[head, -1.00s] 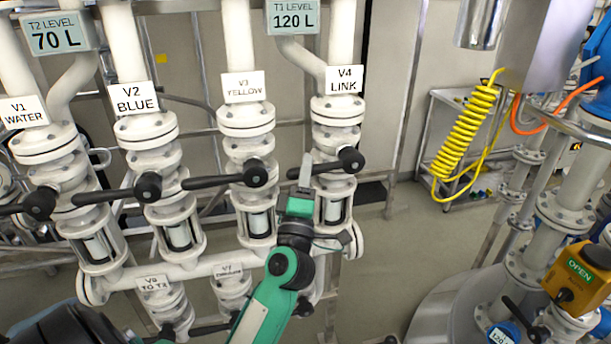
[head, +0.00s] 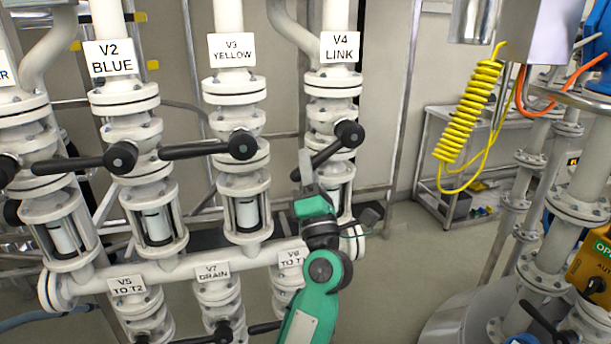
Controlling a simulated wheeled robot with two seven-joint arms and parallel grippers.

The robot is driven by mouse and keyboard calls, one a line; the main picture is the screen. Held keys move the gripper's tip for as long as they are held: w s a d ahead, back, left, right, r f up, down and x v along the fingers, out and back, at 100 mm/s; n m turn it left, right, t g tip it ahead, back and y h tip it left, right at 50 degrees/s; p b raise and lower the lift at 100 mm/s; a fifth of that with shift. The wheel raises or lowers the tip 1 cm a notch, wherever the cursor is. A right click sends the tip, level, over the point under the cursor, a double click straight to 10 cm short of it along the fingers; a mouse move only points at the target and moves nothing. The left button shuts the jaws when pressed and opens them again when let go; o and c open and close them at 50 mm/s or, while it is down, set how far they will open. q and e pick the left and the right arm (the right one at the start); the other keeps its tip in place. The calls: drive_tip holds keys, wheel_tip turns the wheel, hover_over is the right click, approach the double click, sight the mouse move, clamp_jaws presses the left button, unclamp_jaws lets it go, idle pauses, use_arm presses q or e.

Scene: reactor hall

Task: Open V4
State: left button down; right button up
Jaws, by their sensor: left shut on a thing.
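The V4 LINK valve (head: 333,84) is the rightmost of the upper row of white valves. Its black lever handle (head: 328,151) runs from a round hub down and to the left, tilted. My left gripper (head: 305,166) is shut on the outer end of this lever, with its green arm coming up from below. The fingers partly hide the lever's end. A sight glass below V4 is partly hidden behind my gripper. My right gripper is not in view.
V3 YELLOW (head: 232,50) and V2 BLUE (head: 109,58) stand to the left, their black levers near level. V5 (head: 128,285), V7 (head: 213,272) and V6 (head: 290,258) hang below the white manifold. A yellow coiled hose (head: 468,112) and a steel cart are to the right.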

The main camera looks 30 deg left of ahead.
use_arm(q)
drive_tip(key=shift+w+d+f, duration=0.1)
drive_tip(key=shift+f, duration=0.2)
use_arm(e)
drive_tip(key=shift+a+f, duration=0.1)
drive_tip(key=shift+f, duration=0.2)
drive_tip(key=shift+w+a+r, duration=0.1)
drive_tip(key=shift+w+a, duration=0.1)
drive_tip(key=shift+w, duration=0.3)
use_arm(q)
drive_tip(key=c, duration=1.3)
unclamp_jaws()
drive_tip(key=shift+r, duration=0.1)
drive_tip(key=shift+n, duration=0.3)
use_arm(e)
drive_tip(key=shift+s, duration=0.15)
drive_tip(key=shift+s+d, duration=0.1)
use_arm(q)
drive_tip(key=shift+b+v, duration=2.85)
drive_tip(key=shift+v, duration=4.05)
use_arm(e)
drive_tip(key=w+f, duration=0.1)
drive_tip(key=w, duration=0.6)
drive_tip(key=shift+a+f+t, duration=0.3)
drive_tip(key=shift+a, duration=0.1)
use_arm(q)
drive_tip(key=shift+d, duration=0.1)
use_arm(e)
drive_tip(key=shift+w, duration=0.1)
